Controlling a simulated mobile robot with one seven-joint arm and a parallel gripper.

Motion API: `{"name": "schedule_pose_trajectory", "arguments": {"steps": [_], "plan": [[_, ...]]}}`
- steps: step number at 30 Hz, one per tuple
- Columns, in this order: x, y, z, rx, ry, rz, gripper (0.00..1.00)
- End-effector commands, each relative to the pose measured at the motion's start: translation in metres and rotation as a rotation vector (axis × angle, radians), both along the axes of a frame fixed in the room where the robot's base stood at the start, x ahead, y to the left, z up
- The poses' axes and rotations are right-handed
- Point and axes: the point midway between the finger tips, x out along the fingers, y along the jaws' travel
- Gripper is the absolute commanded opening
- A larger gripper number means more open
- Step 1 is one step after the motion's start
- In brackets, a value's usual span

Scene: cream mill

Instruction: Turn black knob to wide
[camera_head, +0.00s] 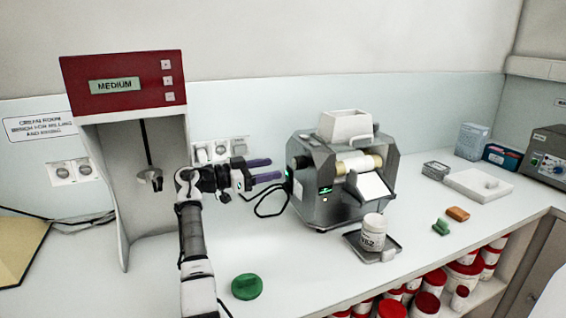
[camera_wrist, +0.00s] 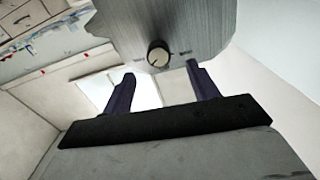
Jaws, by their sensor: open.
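The black knob (camera_wrist: 158,55) with a pale face shows in the wrist view on the grey brushed-metal side of the mill (camera_wrist: 190,22). Small lettering flanks it, too blurred to read. In the head view the grey mill (camera_head: 322,206) stands at the bench's middle, with a white hopper on top. My gripper (camera_head: 266,169) is at its left, purple fingers pointing at its left side. In the wrist view my gripper (camera_wrist: 160,72) is open, with one finger on each side of the knob in the picture. I see no contact. The knob's setting is unclear.
A white jar (camera_head: 373,232) stands on a small tray in front of the mill. A red-topped machine (camera_head: 122,82) reading MEDIUM stands at left. A green lid (camera_head: 246,286) lies near the front. A black cable hangs by the mill's left side. Bench right of the mill is partly clear.

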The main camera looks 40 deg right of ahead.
Motion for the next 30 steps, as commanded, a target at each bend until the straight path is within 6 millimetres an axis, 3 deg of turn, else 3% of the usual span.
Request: {"name": "schedule_pose_trajectory", "arguments": {"steps": [12, 23, 30], "plan": [[-0.014, -0.058, 0.002, 0.002, 0.001, 0.0, 0.59], [-0.016, -0.065, -0.001, 0.002, 0.001, 0.001, 0.59], [-0.016, -0.065, 0.0, 0.002, 0.001, 0.001, 0.3]]}}
